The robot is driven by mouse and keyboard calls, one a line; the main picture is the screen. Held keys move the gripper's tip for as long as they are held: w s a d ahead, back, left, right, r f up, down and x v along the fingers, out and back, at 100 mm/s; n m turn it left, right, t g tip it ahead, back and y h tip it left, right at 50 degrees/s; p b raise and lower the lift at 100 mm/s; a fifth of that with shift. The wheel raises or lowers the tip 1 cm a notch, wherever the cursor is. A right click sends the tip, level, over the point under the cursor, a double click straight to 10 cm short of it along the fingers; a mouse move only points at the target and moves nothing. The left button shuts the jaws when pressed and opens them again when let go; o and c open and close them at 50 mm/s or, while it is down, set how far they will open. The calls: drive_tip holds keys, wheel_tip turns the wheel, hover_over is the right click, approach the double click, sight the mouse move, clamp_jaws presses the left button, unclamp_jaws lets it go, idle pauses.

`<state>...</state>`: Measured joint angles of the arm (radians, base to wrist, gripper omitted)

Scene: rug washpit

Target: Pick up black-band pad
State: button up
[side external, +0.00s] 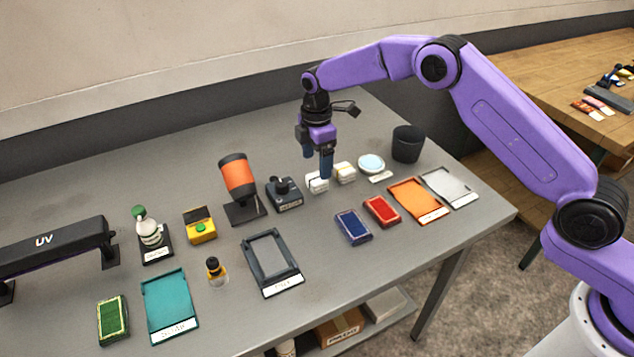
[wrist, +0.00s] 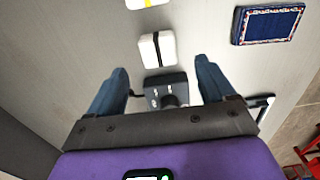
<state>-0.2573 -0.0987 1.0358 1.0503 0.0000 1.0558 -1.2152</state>
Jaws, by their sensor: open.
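The black-band pad (wrist: 148,51) is a small white block with a dark stripe across it. It lies on the grey table, just past the fingertips and between their lines in the wrist view. In the side view the pad (side external: 313,186) is partly hidden behind my finger. My gripper (side external: 317,165) points down above the table close to this pad.
A dark box with a knob (side external: 284,195) stands close to the pad's left. A blue pad (side external: 353,227) and a red pad (side external: 381,211) lie in front. An orange lamp-like device (side external: 238,177) stands left.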

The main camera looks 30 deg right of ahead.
sight(317, 177)
drive_tip(key=shift+w+d+f, duration=0.1)
drive_tip(key=shift+f, duration=2.75)
drive_tip(key=shift+c, duration=0.3)
drive_tip(key=c, duration=1.1)
